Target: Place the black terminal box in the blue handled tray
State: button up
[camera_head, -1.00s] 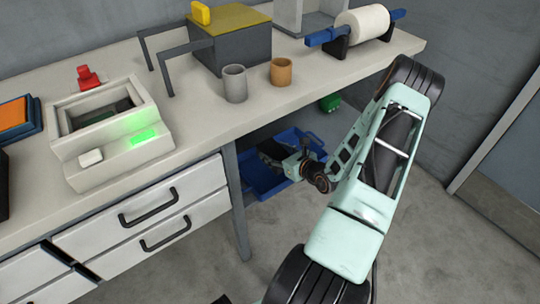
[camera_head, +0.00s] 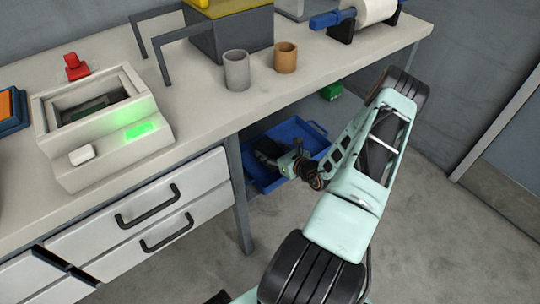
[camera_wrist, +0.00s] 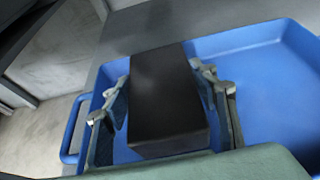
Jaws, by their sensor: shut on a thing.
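The black terminal box (camera_wrist: 165,100) is between the two fingers of my gripper (camera_wrist: 165,92) in the wrist view, and the fingers are shut on its sides. The blue handled tray (camera_wrist: 275,110) lies under and around the box in that view, with a handle at its left. I cannot tell whether the box touches the tray floor.
The bench top (camera_head: 200,110) overhangs the tray, and a bench leg (camera_head: 239,205) stands just left of it. A green object (camera_head: 331,91) lies behind the tray. A grey cup (camera_head: 236,71) and an orange cup (camera_head: 285,58) stand on the bench. The tray's right side is empty.

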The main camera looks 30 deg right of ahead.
jog(key=shift+f, duration=1.05)
jog(key=shift+f+b, duration=0.2)
jog(key=shift+b, duration=0.15)
jog(key=o, duration=1.7)
jog(key=shift+o, duration=0.2)
jog(key=shift+s+r, duration=0.1)
jog(key=shift+r, duration=0.15)
jog(key=p+v, duration=0.3)
jog(key=v, duration=0.8)
jog(key=shift+s, duration=0.4)
